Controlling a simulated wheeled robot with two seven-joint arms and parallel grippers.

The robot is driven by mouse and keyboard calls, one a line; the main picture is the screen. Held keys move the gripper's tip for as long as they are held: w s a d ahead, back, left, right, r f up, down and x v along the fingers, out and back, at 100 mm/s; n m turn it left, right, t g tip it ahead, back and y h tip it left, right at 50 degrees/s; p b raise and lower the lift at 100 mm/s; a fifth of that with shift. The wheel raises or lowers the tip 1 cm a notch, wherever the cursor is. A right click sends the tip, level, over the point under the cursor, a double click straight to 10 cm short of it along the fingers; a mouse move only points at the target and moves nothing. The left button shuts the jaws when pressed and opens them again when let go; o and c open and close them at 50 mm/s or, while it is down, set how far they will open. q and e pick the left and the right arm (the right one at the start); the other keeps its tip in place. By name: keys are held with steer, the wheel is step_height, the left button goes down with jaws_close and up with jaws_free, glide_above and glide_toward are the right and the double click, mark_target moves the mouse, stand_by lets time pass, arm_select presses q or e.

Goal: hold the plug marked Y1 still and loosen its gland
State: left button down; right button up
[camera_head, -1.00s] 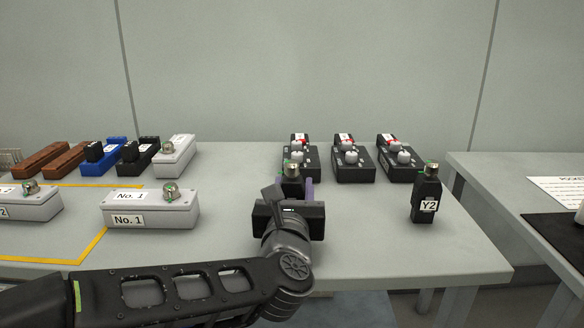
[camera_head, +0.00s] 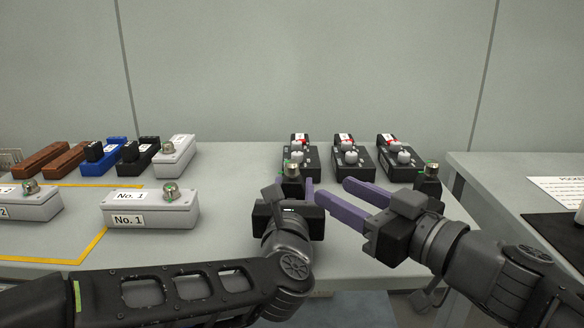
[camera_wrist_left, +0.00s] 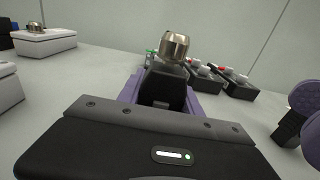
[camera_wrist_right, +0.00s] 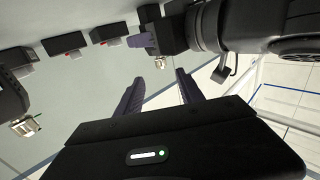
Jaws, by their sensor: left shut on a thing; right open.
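A black plug (camera_head: 293,186) with a silver gland (camera_head: 292,170) on top stands upright on the table. No mark on it shows; the other plug carried a Y2 label earlier. My left gripper (camera_head: 291,194) is shut on its body; in the left wrist view the purple fingers flank the plug (camera_wrist_left: 163,88) below the bare gland (camera_wrist_left: 174,46). My right gripper (camera_head: 333,190) is open and empty, to the right of the held plug, its fingers pointing left towards it. In the right wrist view the gland (camera_wrist_right: 146,41) lies just beyond the fingertips, apart from them.
The Y2 plug (camera_head: 430,176) stands behind my right gripper, partly hidden. Several black boxes with knobs (camera_head: 351,160) stand behind the held plug. A grey No. 1 box (camera_head: 150,208) is left. The table's front right is mostly covered by my right arm.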

mark_target(297, 171)
steer(key=shift+w+a, duration=0.1)
steer(key=shift+a, duration=0.05)
steer(key=x, duration=1.2)
jaws_close()
stand_by(0.5)
